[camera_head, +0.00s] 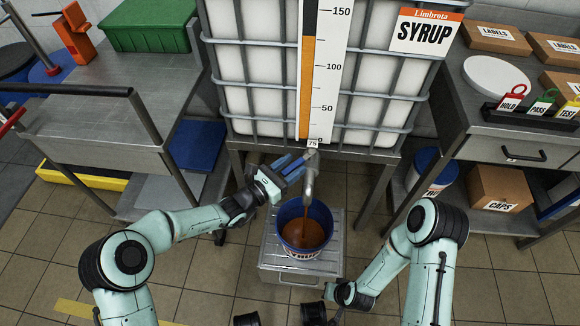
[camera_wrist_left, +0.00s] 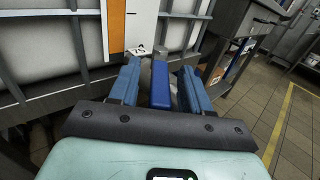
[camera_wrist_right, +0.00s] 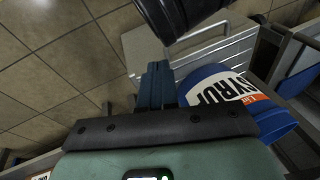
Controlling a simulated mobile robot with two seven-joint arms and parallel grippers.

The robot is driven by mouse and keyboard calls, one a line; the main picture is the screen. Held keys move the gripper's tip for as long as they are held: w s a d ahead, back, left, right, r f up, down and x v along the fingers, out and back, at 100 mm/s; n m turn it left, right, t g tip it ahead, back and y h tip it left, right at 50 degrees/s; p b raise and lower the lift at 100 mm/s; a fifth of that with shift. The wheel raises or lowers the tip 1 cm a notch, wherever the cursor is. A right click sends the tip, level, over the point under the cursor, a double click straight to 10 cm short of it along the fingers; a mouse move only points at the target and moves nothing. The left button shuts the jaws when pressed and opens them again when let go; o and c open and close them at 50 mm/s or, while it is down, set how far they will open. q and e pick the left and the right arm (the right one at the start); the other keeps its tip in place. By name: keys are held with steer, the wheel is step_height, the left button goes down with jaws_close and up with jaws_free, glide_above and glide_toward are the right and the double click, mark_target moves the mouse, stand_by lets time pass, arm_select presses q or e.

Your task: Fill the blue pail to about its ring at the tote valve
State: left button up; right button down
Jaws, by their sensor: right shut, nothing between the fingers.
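The blue pail (camera_head: 283,232) stands upright on a grey metal stand under the tote's valve spout (camera_head: 309,183). A brown stream falls from the spout into brown syrup (camera_head: 302,233) in the pail. The pail's ring cannot be made out. My left gripper (camera_head: 289,168) is open around the blue valve handle (camera_wrist_left: 161,85), with a finger on each side and narrow gaps. My right gripper (camera_wrist_right: 156,85) is shut and empty, low beside the stand. The pail, with its SYRUP label, also shows in the right wrist view (camera_wrist_right: 283,124).
The white tote (camera_head: 375,62) has a level scale, with orange reaching between 100 and 150. The stand (camera_head: 331,262) has bare top around the pail. A workbench (camera_head: 90,125) is at left. A bench at right bears boxes and tags (camera_head: 512,104). A CAPS box (camera_head: 498,192) sits below.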

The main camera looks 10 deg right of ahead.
arm_select(q)
steer(key=p+v, duration=0.2)
steer(key=v, duration=1.1)
steer(key=shift+a+p, duration=0.25)
steer(key=shift+p, duration=0.05)
arm_select(e)
steer(key=shift+g+y, duration=0.3)
steer(key=shift+g, duration=0.4)
steer(key=s+r, duration=0.1)
steer(key=s+a+r, duration=0.1)
steer(key=s+a, duration=0.1)
steer(key=s, duration=0.1)
steer(key=shift+a+r, duration=0.1)
steer(key=shift+r, duration=0.3)
arm_select(q)
steer(key=shift+f, duration=0.1)
